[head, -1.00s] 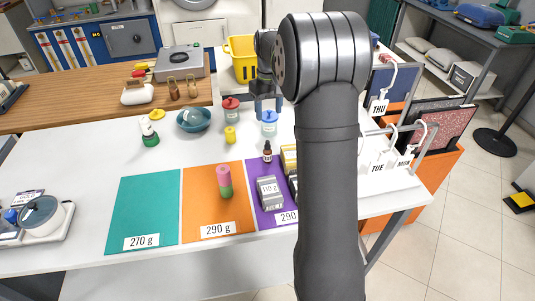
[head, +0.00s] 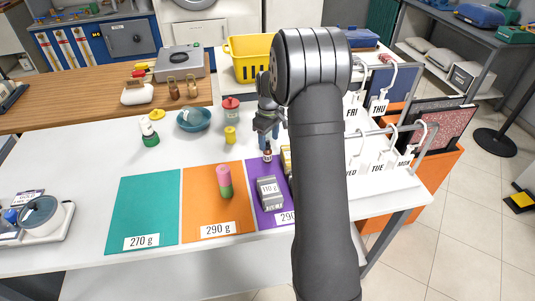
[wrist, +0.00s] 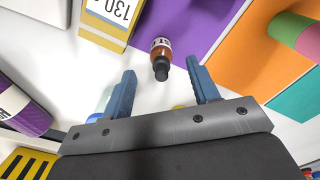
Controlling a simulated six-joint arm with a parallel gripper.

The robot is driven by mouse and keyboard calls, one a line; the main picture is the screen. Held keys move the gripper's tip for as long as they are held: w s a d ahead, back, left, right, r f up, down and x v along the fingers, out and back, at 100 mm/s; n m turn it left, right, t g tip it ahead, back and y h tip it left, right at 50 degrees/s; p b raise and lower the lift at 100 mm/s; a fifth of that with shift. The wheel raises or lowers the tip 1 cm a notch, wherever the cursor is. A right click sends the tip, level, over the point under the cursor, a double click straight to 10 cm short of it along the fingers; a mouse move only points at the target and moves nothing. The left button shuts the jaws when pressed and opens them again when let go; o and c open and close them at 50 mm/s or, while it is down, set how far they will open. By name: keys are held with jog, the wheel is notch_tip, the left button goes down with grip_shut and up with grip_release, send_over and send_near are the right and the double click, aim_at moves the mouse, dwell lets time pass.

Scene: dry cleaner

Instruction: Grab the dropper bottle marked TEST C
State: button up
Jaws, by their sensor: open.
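A small brown dropper bottle (head: 267,155) with a black dropper top stands on the white table at the back edge of the purple mat (head: 252,190). In the wrist view the bottle (wrist: 161,50) shows upper middle, its label only partly visible and too small to read surely. My gripper (head: 267,140) is above and just behind the bottle, pointing down. In the wrist view my gripper (wrist: 160,75) is open, with the bottle's dropper top lying between the lines of its two blue fingers. The fingers hold nothing.
A grey weight marked 110 g (head: 270,192) stands on the purple mat. A yellow box marked 130 (wrist: 108,20) is close beside the bottle. A pink and green cylinder (head: 224,181) stands on the orange mat. A yellow-capped piece (head: 230,135) and a red-lidded jar (head: 231,110) stand left of my gripper.

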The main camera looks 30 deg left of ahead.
aim_at(268, 145)
jog(key=shift+a+f, duration=0.15)
jog(key=shift+f, duration=1.3)
jog(key=shift+a+f, duration=0.1)
jog(key=shift+f, duration=1.3)
jog(key=c, duration=1.1)
jog(key=shift+o, duration=0.2)
